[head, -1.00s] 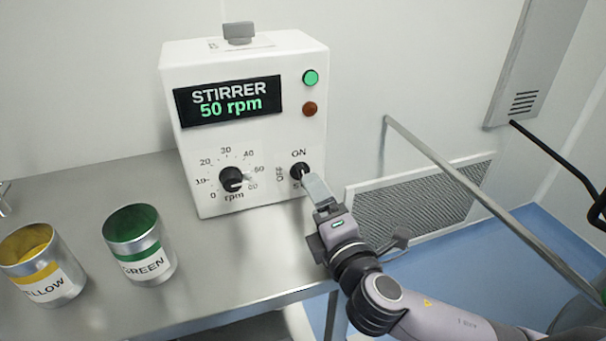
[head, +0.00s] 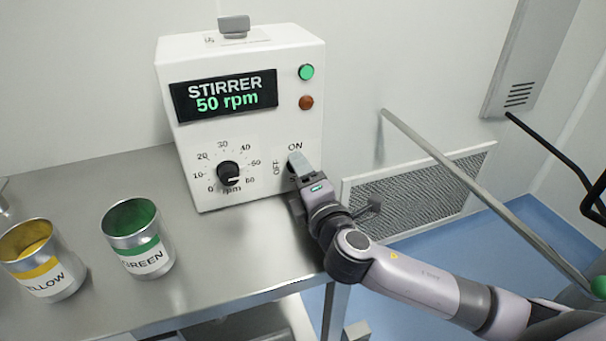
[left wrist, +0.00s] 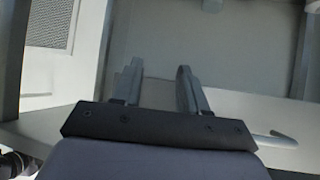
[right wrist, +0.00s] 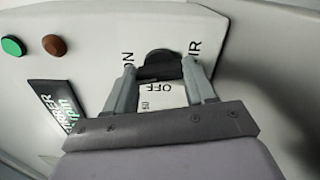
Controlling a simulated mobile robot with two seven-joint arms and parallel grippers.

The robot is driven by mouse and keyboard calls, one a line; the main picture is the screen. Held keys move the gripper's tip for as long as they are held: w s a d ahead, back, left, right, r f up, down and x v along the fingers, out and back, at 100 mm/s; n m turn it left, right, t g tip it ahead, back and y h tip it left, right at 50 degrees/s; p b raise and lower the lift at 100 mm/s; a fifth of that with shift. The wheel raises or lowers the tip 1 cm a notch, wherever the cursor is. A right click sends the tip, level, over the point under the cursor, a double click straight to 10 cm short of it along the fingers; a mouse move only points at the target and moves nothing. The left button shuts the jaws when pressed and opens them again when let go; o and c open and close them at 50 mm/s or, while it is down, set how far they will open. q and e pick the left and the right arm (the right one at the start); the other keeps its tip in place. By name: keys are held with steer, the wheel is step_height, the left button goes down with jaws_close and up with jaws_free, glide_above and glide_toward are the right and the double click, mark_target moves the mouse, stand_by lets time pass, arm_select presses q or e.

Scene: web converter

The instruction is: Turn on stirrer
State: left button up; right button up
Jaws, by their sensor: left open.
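The white stirrer box (head: 240,120) stands on the steel table, and its display (head: 224,94) reads "STIRRER 50 rpm". Its black ON/OFF switch knob shows in the right wrist view (right wrist: 160,65); my gripper mostly hides it in the head view. My right gripper (head: 299,162) is at the front panel, just below the "ON" label. In the right wrist view its two fingers are apart, one on each side of the knob; contact is unclear. My left gripper (left wrist: 160,75) is open and empty, and is outside the head view.
The rpm dial (head: 229,173) is left of my right gripper. A green button (head: 306,72) and a brown-red one (head: 306,102) are above it. The green can (head: 138,240) and yellow can (head: 42,262) stand on the steel table (head: 225,265). A metal rail (head: 470,190) slants at the right.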

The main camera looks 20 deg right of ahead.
steer(key=shift+c, duration=0.9)
steer(key=shift+f+m+b, duration=0.15)
steer(key=shift+m+b, duration=0.2)
steer(key=shift+m, duration=1.05)
steer(key=o, duration=1)
steer(key=shift+o, duration=0.2)
steer(key=shift+s, duration=0.1)
steer(key=shift+s+d+b, duration=0.15)
steer(key=shift+s+b, duration=0.4)
steer(key=shift+s, duration=2.95)
